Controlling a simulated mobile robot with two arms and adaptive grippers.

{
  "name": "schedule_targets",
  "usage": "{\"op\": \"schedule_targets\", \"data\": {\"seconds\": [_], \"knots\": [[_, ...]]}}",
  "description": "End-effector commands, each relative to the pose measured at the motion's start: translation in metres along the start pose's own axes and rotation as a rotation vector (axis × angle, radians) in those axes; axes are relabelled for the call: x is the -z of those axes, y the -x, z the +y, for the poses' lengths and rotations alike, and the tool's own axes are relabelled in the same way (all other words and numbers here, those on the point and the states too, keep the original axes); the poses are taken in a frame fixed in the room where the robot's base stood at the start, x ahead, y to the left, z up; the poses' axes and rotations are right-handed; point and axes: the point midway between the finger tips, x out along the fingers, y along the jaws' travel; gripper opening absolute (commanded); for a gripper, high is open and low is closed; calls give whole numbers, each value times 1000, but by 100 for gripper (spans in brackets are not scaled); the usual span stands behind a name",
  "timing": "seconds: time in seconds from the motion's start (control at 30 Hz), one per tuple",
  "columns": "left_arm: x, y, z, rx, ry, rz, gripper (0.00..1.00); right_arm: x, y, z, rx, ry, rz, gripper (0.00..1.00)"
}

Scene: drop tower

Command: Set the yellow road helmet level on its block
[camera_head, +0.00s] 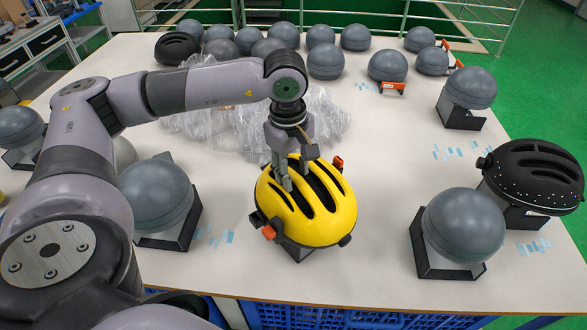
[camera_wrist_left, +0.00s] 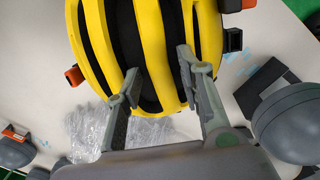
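The yellow road helmet (camera_head: 318,222), with black slots and orange side clips, covers most of a block (camera_head: 296,252) at the table's near middle. In the head view it looks a little tilted; how it seats underneath is hidden. My left gripper (camera_head: 297,168) is at the top of the helmet, pointing down. In the left wrist view its two fingers (camera_wrist_left: 160,68) stand apart over the yellow shell (camera_wrist_left: 95,35), with ribs and slots between the tips. Firm contact cannot be told. My right gripper is not in view.
A block with a bare grey ball (camera_head: 155,195) stands left of the helmet, another (camera_head: 463,228) stands right. A black helmet (camera_head: 535,175) sits at far right. Clear crumpled plastic (camera_head: 235,125) lies behind the gripper, and several grey balls (camera_head: 325,60) line the back.

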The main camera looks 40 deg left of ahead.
Motion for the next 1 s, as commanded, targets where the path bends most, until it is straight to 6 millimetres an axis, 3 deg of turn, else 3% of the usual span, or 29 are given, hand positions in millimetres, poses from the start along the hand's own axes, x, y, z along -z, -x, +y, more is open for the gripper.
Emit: {"op": "schedule_targets", "data": {"seconds": [0.17, 0.8, 1.0], "knots": [[0, 0, 0, 1, 0, 0, 48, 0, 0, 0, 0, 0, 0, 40], [0, 0, 0, 0, 0, 0, 48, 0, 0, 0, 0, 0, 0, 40], [0, -1, 0, 2, 0, 0, 40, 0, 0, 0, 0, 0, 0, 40]]}}
